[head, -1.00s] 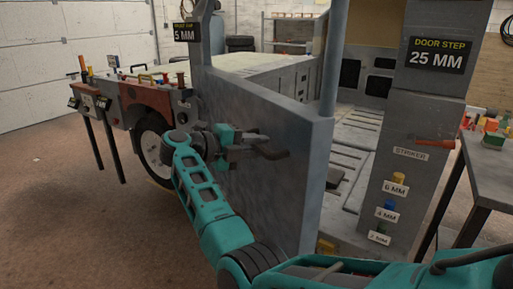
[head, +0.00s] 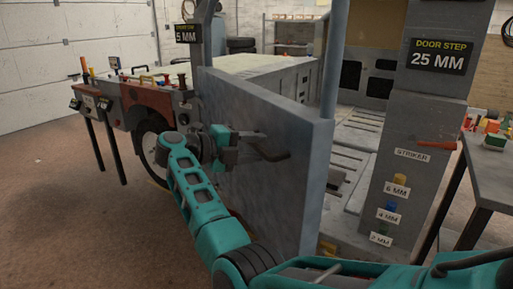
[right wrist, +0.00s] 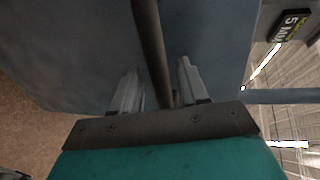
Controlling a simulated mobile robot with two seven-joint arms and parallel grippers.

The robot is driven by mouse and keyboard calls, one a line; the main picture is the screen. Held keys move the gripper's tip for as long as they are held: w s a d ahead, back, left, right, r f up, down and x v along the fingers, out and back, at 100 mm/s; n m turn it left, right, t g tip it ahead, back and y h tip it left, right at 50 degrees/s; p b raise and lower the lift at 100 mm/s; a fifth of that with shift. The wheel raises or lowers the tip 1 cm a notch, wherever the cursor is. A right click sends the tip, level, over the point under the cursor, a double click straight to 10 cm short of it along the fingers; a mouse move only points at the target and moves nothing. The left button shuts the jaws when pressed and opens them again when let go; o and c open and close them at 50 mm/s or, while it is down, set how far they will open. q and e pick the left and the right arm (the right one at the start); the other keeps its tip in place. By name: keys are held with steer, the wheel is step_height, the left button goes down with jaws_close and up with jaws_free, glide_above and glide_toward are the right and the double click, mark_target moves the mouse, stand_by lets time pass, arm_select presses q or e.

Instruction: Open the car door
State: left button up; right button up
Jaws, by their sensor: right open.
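The car door (head: 275,195) is a large blue-grey panel that stands open, its free edge apart from the car body on the right. A dark bar handle (head: 272,153) sticks out from its outer face, near the top. My right gripper (head: 250,140) is at the handle. In the right wrist view the handle (right wrist: 151,40) runs between the two grey fingers (right wrist: 158,85), which are apart on either side of it. I cannot tell whether either finger touches it. My left gripper is not in view.
A grey pillar (head: 430,115) with a "DOOR STEP 25 MM" sign and a striker label stands right of the doorway. A dark table (head: 490,180) with small coloured items is at far right. Open floor (head: 70,210) lies at left.

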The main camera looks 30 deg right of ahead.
steer(key=v, duration=1.2)
steer(key=shift+b, duration=0.45)
